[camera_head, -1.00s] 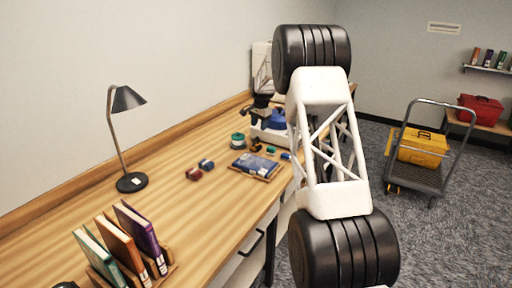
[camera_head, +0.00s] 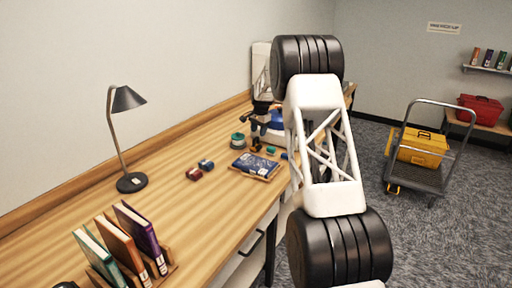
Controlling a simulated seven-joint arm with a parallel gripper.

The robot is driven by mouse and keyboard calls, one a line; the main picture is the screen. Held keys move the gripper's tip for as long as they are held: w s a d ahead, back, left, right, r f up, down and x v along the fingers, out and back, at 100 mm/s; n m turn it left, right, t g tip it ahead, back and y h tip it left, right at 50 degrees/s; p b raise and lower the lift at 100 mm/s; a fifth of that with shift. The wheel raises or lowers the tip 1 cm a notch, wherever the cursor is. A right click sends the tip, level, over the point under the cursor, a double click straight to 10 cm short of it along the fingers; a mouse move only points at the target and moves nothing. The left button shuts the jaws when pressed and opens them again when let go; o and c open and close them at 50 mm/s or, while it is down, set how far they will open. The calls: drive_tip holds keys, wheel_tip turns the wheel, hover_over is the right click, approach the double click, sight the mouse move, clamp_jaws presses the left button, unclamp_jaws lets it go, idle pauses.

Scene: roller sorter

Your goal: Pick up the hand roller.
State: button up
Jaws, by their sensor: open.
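My gripper (camera_head: 262,121) is the dark shape at the far end of the wooden desk (camera_head: 150,222), small and partly behind my arm. It is open, above or in front of a white bin (camera_head: 280,139) with something blue (camera_head: 276,121) in it. I cannot make out a hand roller for certain. Several small items lie on the desk near the gripper: a dark green roll (camera_head: 238,140), a dark and orange piece (camera_head: 256,146) and a teal piece (camera_head: 271,150). Nothing is visibly held.
A lamp (camera_head: 131,182) and a book rack (camera_head: 170,270) stand nearer.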

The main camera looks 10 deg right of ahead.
sight(258, 138)
idle(0.3)
drive_tip(key=shift+w+a+f, duration=0.1)
drive_tip(key=shift+w+f, duration=0.05)
drive_tip(key=shift+f, duration=1.15)
drive_tip(key=shift+w+f, duration=0.1)
drive_tip(key=shift+f, duration=1.2)
drive_tip(key=shift+c, duration=0.5)
clamp_jaws()
